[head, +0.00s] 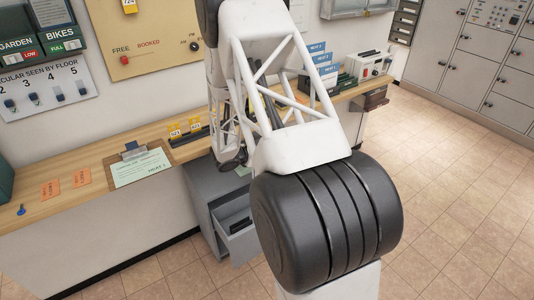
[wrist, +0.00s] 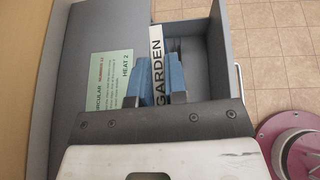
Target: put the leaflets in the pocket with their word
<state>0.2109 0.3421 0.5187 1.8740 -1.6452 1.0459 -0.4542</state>
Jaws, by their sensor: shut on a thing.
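In the wrist view, my gripper (wrist: 158,82) has its blue-tipped fingers closed on the two sides of a white strip reading GARDEN (wrist: 157,38). The strip is over or inside the open grey drawer (wrist: 196,30); its height above the drawer floor I cannot tell. In the head view my arm hides the gripper. A green sheet reading CIRCULAR and HEAT 2 (wrist: 112,72) lies left of the fingers. On the wall at the upper left of the head view are dark green pockets labelled GARDEN (head: 17,45) and BIKES (head: 60,35).
The open drawer (head: 237,222) juts out below the wooden counter (head: 100,160). A clipboard with a green sheet (head: 141,168) and two orange cards (head: 50,189) lie on the counter. Blue cards (head: 318,60) stand in a rack further right. The tiled floor at right is clear.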

